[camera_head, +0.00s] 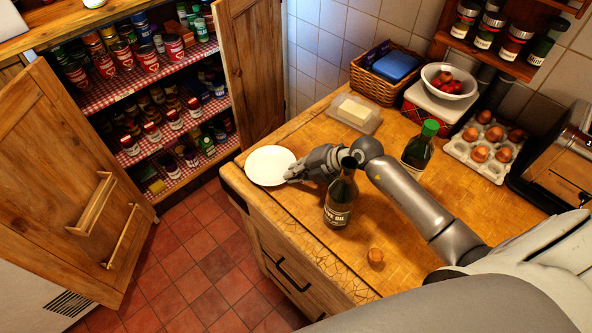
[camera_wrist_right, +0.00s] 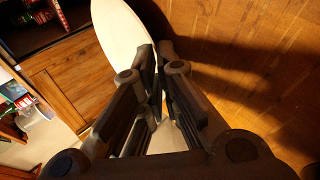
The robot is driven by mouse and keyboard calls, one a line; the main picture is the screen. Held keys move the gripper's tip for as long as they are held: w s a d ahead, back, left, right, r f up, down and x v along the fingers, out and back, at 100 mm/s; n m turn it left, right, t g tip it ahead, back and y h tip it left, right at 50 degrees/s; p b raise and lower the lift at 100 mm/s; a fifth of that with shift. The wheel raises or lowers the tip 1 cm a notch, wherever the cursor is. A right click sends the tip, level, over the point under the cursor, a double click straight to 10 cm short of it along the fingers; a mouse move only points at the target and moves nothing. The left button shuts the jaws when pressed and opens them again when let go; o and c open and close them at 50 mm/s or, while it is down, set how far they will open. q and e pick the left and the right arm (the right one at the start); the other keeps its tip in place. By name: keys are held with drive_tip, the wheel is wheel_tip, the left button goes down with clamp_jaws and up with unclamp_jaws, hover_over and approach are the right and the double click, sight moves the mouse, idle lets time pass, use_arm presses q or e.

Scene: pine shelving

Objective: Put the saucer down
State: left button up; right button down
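The white saucer (camera_head: 268,165) is at the left corner of the wooden counter in the head view, looking roughly level. I cannot tell whether it touches the counter. My right gripper (camera_head: 294,173) is at the saucer's right rim. In the wrist view, the saucer (camera_wrist_right: 122,38) runs in between the fingers of the right gripper (camera_wrist_right: 155,62), which are closed on its rim. A dark shadow lies on the wood beside it. The fingertips are partly hidden in the head view. My left gripper is not in view.
An olive oil bottle (camera_head: 341,197) stands close by my right wrist. A green-capped bottle (camera_head: 419,146), butter dish (camera_head: 353,113), basket (camera_head: 376,84), fruit bowl (camera_head: 447,82) and egg tray (camera_head: 485,145) stand farther back. An open cupboard (camera_head: 150,90) is left.

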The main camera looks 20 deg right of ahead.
drive_tip(key=shift+f, duration=0.1)
drive_tip(key=c, duration=1.6)
unclamp_jaws()
drive_tip(key=shift+o, duration=0.2)
drive_tip(key=shift+s+f, duration=0.1)
wheel_tip(320, 180, up, 10)
drive_tip(key=shift+r, duration=0.2)
